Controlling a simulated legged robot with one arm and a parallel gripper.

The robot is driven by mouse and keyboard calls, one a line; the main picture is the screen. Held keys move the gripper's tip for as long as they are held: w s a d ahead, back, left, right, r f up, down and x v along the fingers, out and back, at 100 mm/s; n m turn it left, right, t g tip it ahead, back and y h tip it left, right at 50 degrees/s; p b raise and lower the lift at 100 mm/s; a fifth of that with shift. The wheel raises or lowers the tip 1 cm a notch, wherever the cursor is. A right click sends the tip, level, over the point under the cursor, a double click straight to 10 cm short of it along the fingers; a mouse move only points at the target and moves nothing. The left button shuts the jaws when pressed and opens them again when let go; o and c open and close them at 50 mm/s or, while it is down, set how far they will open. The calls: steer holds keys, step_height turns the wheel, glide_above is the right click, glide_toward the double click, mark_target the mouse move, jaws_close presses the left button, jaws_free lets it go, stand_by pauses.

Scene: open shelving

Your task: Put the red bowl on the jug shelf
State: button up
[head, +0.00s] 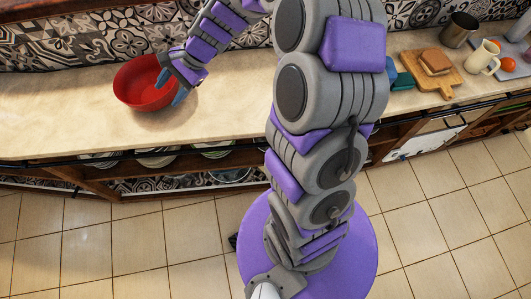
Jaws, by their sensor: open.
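The red bowl (139,97) stands upright on the pale counter at the left in the head view. My gripper (172,87) is open at the bowl's right rim. One blue fingertip shows over the bowl's inside and the other outside its right wall. I cannot tell whether they touch it. I cannot tell which shelf is the jug shelf. Open wooden shelving (103,172) runs under the counter, and my arm hides its middle part.
On the counter (60,118) at the right are a cutting board (447,86) with bread (435,61), a metal cup (459,29), a white jug (485,57) and an orange fruit (507,64). Dishes (157,158) sit on the shelving below. The counter left of the bowl is clear.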

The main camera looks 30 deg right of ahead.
steer(key=s+r+n+g+h, duration=0.1)
steer(key=s+n, duration=0.3)
steer(key=s, duration=0.4)
steer(key=s+r+n+g+h, duration=0.2)
steer(key=s+r+n, duration=0.1)
steer(key=s, duration=0.6)
steer(key=shift+s+a+r+n, duration=0.3)
steer(key=shift+r+n, duration=0.1)
steer(key=shift+n, duration=0.1)
steer(key=s+d+n+h, duration=0.1)
steer(key=s+d+h, duration=0.1)
steer(key=s, duration=0.3)
steer(key=s+d+n+h, duration=0.1)
steer(key=s+d+n, duration=0.1)
steer(key=s, duration=0.3)
steer(key=s+d+n+g+h, duration=0.1)
steer(key=s+d+n+h, duration=0.1)
steer(key=s+d, duration=0.2)
steer(key=shift+s+d+r+h, duration=0.15)
steer(key=shift+s+d+r, duration=0.05)
steer(key=shift+s, duration=0.3)
steer(key=shift+s+d+r+h, duration=0.15)
steer(key=shift+s+r, duration=0.05)
steer(key=shift+s, duration=0.25)
steer(key=shift+c, duration=0.2)
steer(key=shift+s+d, duration=0.15)
steer(key=shift+c, duration=1.1)
steer(key=shift+d, duration=0.1)
